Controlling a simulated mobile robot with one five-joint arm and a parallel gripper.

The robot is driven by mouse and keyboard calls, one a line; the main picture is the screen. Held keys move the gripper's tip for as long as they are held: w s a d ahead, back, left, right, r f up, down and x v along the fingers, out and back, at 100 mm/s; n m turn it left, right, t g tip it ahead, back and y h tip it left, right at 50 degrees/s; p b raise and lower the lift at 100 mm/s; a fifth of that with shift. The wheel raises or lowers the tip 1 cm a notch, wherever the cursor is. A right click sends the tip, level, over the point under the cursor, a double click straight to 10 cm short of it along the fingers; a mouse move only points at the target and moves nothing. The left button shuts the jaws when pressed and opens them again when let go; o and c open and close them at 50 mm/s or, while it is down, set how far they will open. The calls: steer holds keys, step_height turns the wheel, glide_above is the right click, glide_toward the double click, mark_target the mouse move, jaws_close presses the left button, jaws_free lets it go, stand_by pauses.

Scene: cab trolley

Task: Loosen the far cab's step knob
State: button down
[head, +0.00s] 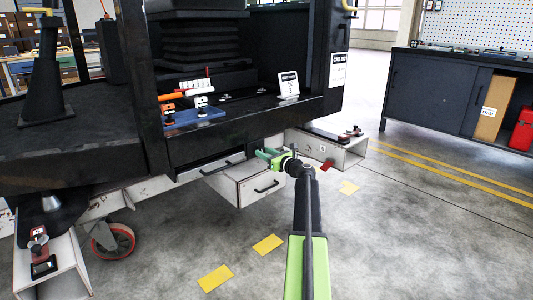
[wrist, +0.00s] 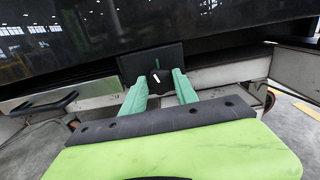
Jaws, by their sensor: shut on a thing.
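My gripper (head: 266,153) is at the front of the far cab (head: 240,115), just under its lower black edge and above an open white drawer (head: 245,182). In the wrist view, my gripper's two green fingers (wrist: 158,82) are shut on a dark, square-looking piece with a short white mark (wrist: 152,62), which I take to be the step knob. The fingers hide its sides. In the head view, the gripper hides this piece. A white step box (head: 345,152) with a red tab (head: 327,165) stands to the right of my gripper.
A dark cabinet (head: 440,95) with a red can (head: 522,130) stands at the right. A nearer platform (head: 75,150) with a caster (head: 108,240) and a white step box (head: 60,280) is at the left. Yellow marks (head: 268,244) lie on the open floor.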

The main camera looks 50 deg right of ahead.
steer(key=n, duration=2.6)
steer(key=shift+a+f+b, duration=0.1)
steer(key=shift+f+b, duration=0.25)
steer(key=shift+n, duration=0.3)
steer(key=c, duration=0.9)
jaws_free()
steer(key=shift+c, duration=0.2)
steer(key=s+a, duration=0.1)
steer(key=s, duration=1.6)
steer(key=shift+s+a, duration=0.15)
steer(key=shift+s, duration=0.1)
